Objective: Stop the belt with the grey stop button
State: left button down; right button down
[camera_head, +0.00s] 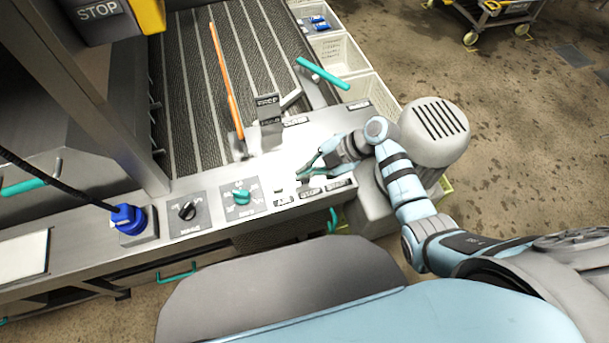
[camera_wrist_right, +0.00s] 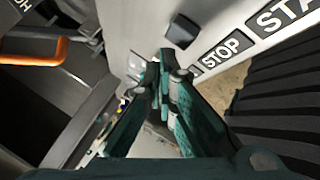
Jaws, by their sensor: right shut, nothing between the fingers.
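My right gripper (camera_head: 312,172) reaches in from the right over the control panel (camera_head: 225,220) in the head view. Its fingers are shut and empty, and their tips point down at the panel. In the right wrist view the closed teal fingertips (camera_wrist_right: 164,62) are left of the STOP label (camera_wrist_right: 222,47). A dark grey square button (camera_wrist_right: 181,31) stands just above the fingertips in that view. I cannot tell for certain which label it belongs to, or whether the fingers touch the panel. The belt (camera_head: 190,90) lies behind the panel. My left gripper is out of view.
On the panel are a teal knob (camera_head: 241,196), a black knob (camera_head: 187,211) and a blue connector (camera_head: 128,218). An orange bar (camera_head: 226,80) rises over the belt. A ribbed motor housing (camera_head: 434,130) stands close to my right arm. White crates (camera_head: 340,54) are behind.

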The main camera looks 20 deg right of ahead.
aim_at(306, 180)
jog(key=shift+f, duration=0.1)
dwell(0.4)
jog(key=shift+f, duration=0.35)
jog(key=shift+f+b, duration=0.45)
jog(key=shift+f, duration=0.05)
dwell(0.6)
jog(key=shift+r+p, duration=1)
jog(key=shift+p, duration=0.1)
notch_tip(306, 180, up, 3)
jog(key=p, duration=0.3)
jog(key=shift+r, duration=0.1)
jog(key=shift+r+p, duration=0.95)
jog(key=shift+p, duration=0.05)
jog(key=shift+f, duration=0.1)
